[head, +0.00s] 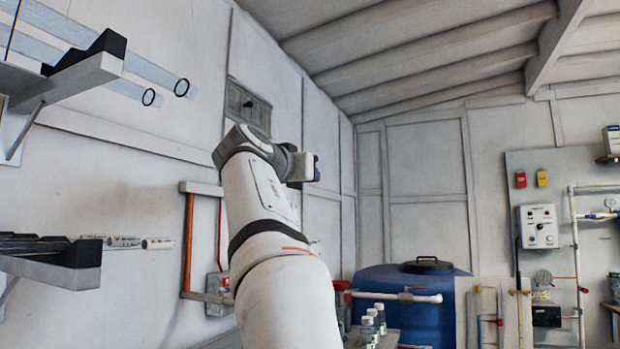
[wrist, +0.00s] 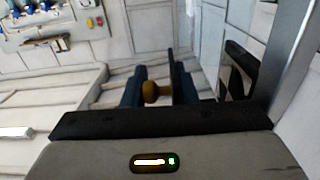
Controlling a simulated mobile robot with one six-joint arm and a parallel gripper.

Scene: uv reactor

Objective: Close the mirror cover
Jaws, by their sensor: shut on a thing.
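My gripper (wrist: 158,82) shows in the wrist view as two dark fingers with a small brass-brown knob (wrist: 151,92) between them. It is shut on the knob. A thin dark edge stands upright beside the knob; I cannot tell for sure whether it is the mirror cover seen edge-on. In the head view my gripper (head: 314,166) is at the end of my raised arm, and its fingertips and the knob cannot be made out. I cannot clearly identify the mirror cover in either view.
A grey wall panel (head: 240,118) with a dark knob is above my wrist. Clear tubes (head: 140,92) rest on brackets at the upper left. A blue tank (head: 408,310) and several bottles stand low behind my arm. A dark frame (wrist: 238,72) is right of my fingers in the wrist view.

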